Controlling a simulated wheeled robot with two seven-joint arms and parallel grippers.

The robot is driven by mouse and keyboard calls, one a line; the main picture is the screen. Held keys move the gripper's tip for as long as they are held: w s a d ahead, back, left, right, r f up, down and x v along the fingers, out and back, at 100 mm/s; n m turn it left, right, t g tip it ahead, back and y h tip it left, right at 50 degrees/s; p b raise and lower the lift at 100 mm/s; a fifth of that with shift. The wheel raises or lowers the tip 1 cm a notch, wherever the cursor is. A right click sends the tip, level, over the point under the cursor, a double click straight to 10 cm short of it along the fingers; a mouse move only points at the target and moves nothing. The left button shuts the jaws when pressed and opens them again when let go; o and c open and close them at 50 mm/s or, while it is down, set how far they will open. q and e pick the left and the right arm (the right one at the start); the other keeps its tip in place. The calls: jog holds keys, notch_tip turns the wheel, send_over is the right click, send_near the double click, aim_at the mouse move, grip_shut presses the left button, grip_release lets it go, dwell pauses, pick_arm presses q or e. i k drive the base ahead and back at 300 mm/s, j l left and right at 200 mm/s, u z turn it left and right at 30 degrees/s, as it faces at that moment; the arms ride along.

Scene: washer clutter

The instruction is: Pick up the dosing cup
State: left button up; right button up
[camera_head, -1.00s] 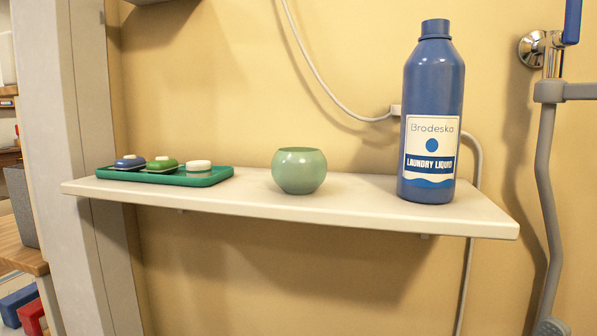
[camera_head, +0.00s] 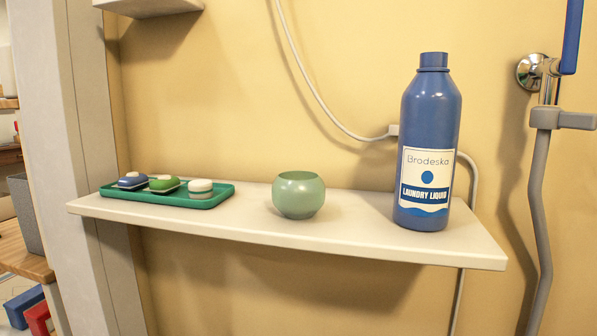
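A round green cup (camera_head: 298,195) with an open top stands upright near the middle of a white wall shelf (camera_head: 345,235). It is the only cup-like thing in view, so I take it as the dosing cup. Nothing touches it and nothing hides it. Neither of my grippers shows in the head view.
A blue laundry liquid bottle (camera_head: 428,145) stands right of the cup. A green tray (camera_head: 215,199) with blue, green and white small items sits to the left. A grey pipe (camera_head: 541,220) runs down at the right, and a pale post (camera_head: 60,120) stands at the left.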

aim_at(297, 195)
jog(key=k+j+z, duration=0.25)
jog(key=k+l+z, duration=0.2)
jog(key=k+z, duration=0.15)
jog(key=k+l+z, duration=0.35)
jog(key=k+j, duration=0.05)
jog(key=k, duration=0.05)
